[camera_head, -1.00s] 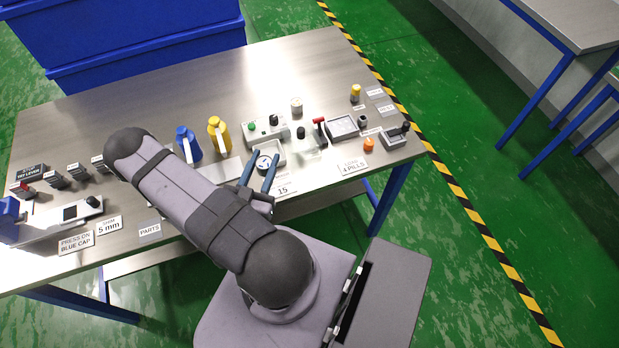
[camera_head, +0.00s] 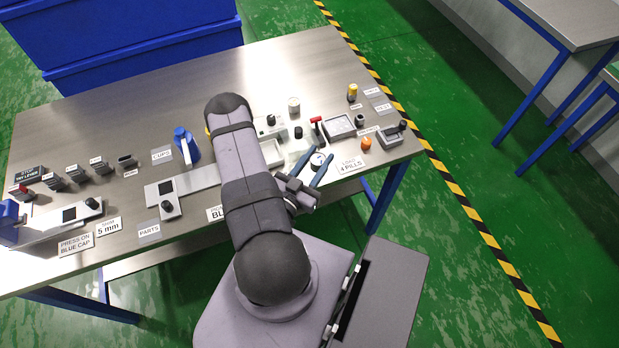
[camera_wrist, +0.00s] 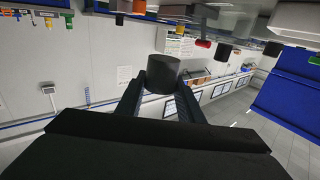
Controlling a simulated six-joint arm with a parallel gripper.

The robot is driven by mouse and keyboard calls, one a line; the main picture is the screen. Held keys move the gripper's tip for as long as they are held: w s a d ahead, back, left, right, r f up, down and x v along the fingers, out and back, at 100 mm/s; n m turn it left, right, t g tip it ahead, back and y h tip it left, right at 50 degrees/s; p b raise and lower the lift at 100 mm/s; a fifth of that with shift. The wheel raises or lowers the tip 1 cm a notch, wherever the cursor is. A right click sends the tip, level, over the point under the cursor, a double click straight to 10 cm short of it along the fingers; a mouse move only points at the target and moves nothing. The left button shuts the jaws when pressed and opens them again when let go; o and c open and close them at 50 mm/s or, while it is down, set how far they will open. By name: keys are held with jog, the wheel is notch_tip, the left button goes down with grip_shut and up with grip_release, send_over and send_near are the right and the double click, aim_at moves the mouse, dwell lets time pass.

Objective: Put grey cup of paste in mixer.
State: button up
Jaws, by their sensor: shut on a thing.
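My gripper (camera_head: 319,158) is over the front right part of the table in the head view, its two blue fingers shut on a small round cup (camera_head: 317,160). In the wrist view the cup (camera_wrist: 163,73) looks dark grey and sits between the fingertips. Its contents cannot be made out. No label that I can read marks the mixer. A device with a red-topped lever (camera_head: 316,121) and a pale see-through part stands just behind the gripper. A grey box with a black knob (camera_head: 271,119) is left of it, partly hidden by my arm.
The back of the table (camera_head: 180,90) is clear.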

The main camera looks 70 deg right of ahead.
jog(key=shift+w+d+r+n+t, duration=0.1)
jog(key=shift+w+r+n+t, duration=0.15)
jog(key=shift+w, duration=0.3)
jog(key=shift+w+d+r+n+t, duration=0.1)
jog(key=shift+w+n+t, duration=0.05)
jog(key=shift+w+t, duration=0.3)
jog(key=shift+w+r, duration=0.2)
jog(key=shift+w, duration=0.1)
jog(key=shift+f, duration=0.1)
notch_tip(320, 180, down, 9)
jog(key=b, duration=0.8)
jog(key=shift+f, duration=0.2)
jog(key=shift+f, duration=0.1)
jog(key=shift+f+b, duration=0.15)
jog(key=shift+b, duration=0.15)
jog(key=o, duration=1.1)
jog(key=shift+c, duration=0.2)
